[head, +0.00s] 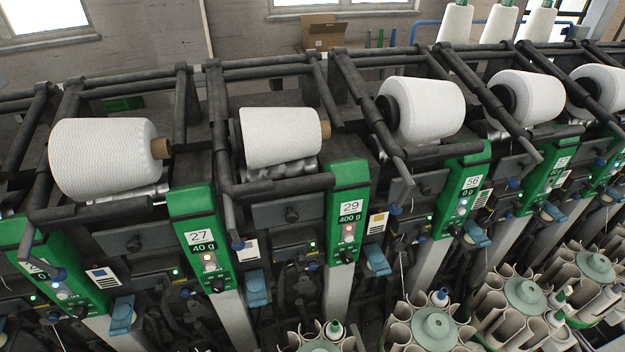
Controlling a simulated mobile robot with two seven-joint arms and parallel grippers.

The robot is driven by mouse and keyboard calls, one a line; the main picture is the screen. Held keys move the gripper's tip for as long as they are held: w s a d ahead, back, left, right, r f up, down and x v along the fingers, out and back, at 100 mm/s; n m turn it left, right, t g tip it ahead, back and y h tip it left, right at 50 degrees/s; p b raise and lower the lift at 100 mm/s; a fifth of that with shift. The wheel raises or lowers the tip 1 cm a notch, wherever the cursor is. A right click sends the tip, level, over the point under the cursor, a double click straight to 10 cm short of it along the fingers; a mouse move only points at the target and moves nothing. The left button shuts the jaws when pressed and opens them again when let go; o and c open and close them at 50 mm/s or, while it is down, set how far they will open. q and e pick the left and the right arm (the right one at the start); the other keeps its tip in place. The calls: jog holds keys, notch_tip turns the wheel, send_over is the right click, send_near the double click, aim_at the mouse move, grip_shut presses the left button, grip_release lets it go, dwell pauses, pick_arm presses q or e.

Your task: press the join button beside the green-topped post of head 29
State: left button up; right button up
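The green-topped post (345,182) of head 29 stands near the middle of the head view. It carries a white "29" label and a dark display reading 400 g. Below the display is a small column of reddish lit and pale buttons or lamps (348,233), with a black knob (347,257) under them. Which of these is the join button is too small to tell. A white yarn cone (280,137) on a brown core lies in the cradle just left of this post. Neither of my grippers is in view.
Similar green posts stand on both sides, one marked 27 (195,204) with 40 g and one marked 56 (465,170) with 0 g. Dark cradle arms (385,130) jut forward between heads. Round bobbin magazines (435,325) stand in front at the lower right.

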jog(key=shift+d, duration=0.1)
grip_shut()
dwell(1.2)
